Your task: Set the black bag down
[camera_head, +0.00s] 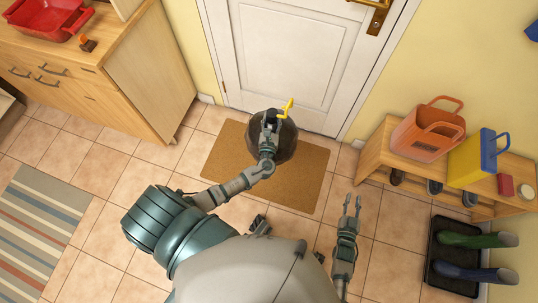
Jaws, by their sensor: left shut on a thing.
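The black bag (287,145) is a dark, rounded shape over the brown doormat (228,160), in front of the white door. A yellow piece (288,106) sticks up at its far side. My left gripper (270,118) is over the bag and shut on it; the gripper and wrist hide part of the bag. From above I cannot tell whether the bag touches the mat. My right gripper (352,203) is open and empty, over the tiles to the right of the mat.
A wooden bench (378,155) at right carries an orange bag (427,132) and a yellow-blue bag (474,157). A boot tray (446,281) lies below it. A wooden cabinet (150,75) with a red basin (45,18) stands at left. A striped rug (40,235) lies lower left.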

